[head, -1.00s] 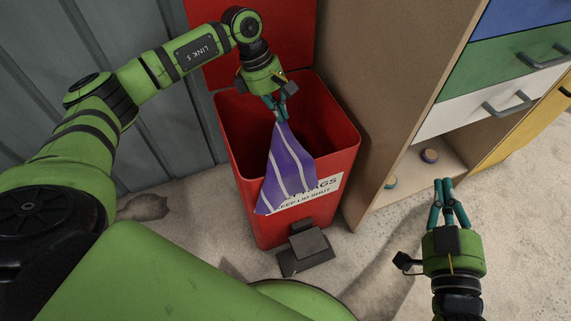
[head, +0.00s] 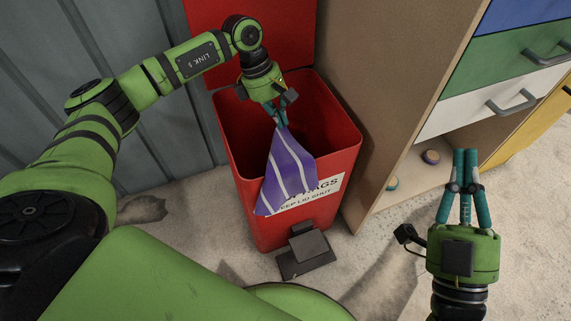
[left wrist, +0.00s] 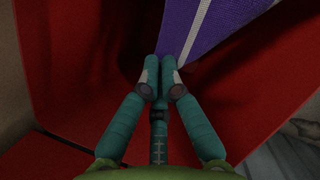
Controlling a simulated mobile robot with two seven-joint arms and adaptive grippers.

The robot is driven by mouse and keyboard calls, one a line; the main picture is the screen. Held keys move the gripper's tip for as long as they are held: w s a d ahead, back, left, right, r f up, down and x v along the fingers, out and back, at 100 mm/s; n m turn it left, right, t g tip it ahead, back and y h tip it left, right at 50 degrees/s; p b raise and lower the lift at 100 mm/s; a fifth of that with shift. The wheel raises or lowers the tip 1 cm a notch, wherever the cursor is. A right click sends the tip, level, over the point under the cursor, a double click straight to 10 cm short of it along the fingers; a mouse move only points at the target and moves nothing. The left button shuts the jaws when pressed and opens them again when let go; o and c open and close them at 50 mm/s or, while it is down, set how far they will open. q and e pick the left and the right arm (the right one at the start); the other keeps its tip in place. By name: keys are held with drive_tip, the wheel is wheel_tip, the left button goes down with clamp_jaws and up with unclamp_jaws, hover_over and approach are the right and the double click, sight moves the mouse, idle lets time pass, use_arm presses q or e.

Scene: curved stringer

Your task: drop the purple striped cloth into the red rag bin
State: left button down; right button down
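The purple cloth with white stripes (head: 287,172) hangs from my left gripper (head: 281,121) in the head view. Its upper end is pinched between the fingertips. The cloth drapes down over the front of the red rag bin (head: 330,170), in front of part of its white label. The bin's red lid (head: 290,40) stands open behind. The left wrist view shows the left fingers (left wrist: 160,75) closed on the cloth (left wrist: 205,30), with red bin walls around. My right gripper (head: 466,155) is at the right, away from the bin, its fingertips together and nothing visible between them.
A black pedal (head: 303,252) juts from the bin's front foot. A wooden cabinet (head: 400,90) with coloured drawers stands right of the bin. A grey corrugated wall (head: 120,60) is behind at left.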

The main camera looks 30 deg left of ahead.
use_arm(q)
drive_tip(key=shift+c, duration=0.6)
unclamp_jaws()
idle(0.3)
use_arm(e)
drive_tip(key=w+d+f+m+g+h+p, duration=0.1)
drive_tip(key=d+f+g+h, duration=0.2)
drive_tip(key=f, duration=0.4)
drive_tip(key=w+d+f+m+g+h+p, duration=0.1)
drive_tip(key=w+f+g+h+p, duration=0.1)
drive_tip(key=f+g, duration=0.4)
use_arm(q)
wheel_tip(320, 180, up, 6)
drive_tip(key=a+y+p, duration=0.1)
drive_tip(key=y+p, duration=0.1)
drive_tip(key=p, duration=0.1)
use_arm(e)
drive_tip(key=s+d+f+g+h, duration=0.1)
drive_tip(key=s+d+f+g, duration=0.2)
drive_tip(key=s+f, duration=0.4)
drive_tip(key=s+d+f+m+g+h, duration=0.1)
drive_tip(key=s+d+f+g+h, duration=0.1)
drive_tip(key=s+f+g, duration=0.4)
drive_tip(key=shift+s+d+f+g, duration=0.3)
drive_tip(key=shift+s+d+f, duration=0.4)
drive_tip(key=shift+d, duration=0.15)
